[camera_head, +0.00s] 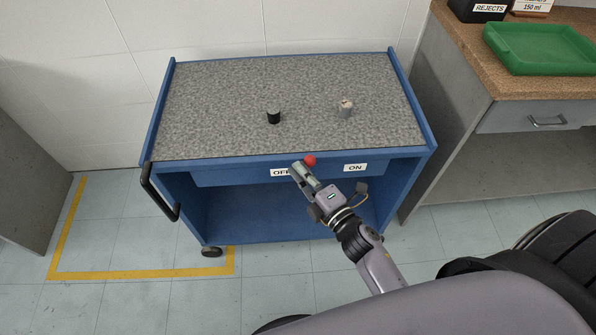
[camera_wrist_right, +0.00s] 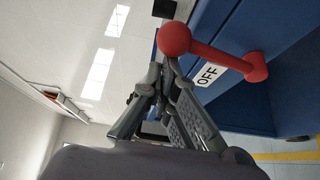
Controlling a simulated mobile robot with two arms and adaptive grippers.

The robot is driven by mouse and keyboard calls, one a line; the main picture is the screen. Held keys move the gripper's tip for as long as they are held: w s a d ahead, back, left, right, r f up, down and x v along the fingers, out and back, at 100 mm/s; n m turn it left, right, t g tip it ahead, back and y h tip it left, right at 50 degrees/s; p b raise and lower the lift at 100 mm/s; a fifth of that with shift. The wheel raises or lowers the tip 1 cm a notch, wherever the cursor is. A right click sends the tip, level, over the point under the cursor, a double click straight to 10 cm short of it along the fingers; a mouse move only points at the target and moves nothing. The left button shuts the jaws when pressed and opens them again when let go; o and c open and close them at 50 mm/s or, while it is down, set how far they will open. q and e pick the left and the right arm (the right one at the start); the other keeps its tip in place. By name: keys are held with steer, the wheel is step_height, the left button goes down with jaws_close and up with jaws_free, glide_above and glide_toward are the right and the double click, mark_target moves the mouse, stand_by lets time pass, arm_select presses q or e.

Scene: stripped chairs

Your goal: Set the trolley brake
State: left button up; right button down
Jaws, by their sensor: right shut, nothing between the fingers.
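The blue trolley (camera_head: 300,236) has a grey speckled top and stands against the wall. Its front rail carries an OFF label (camera_head: 281,172) and an ON label (camera_head: 355,167). The red ball of the brake lever (camera_head: 310,160) shows between them, nearer OFF. In the right wrist view the red lever (camera_wrist_right: 215,55) runs from its ball to a red pivot, beside the OFF label (camera_wrist_right: 207,75). My right gripper (camera_head: 297,166) is shut and empty, at the front rail just left of the ball. Its fingertips also show just below the ball in the wrist view (camera_wrist_right: 165,70); contact is unclear. My left gripper is out of view.
A black cylinder (camera_head: 273,117) and a pale cylinder (camera_head: 345,108) stand on the trolley top. A black handle (camera_head: 160,190) sticks out at the trolley's left. A counter (camera_head: 490,78) with a green tray (camera_head: 540,50) stands at right. Yellow tape (camera_head: 140,274) marks the floor at left.

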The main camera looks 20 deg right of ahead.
steer(key=d, duration=0.2)
steer(key=shift+s+d+f, duration=0.1)
steer(key=shift+s+d, duration=0.3)
steer(key=s+d+f+b, duration=0.1)
steer(key=d+f, duration=0.2)
steer(key=d, duration=0.2)
steer(key=shift+s+b, duration=0.25)
steer(key=shift+b, duration=0.15)
steer(key=shift+d+f, duration=0.1)
steer(key=shift+d, duration=0.05)
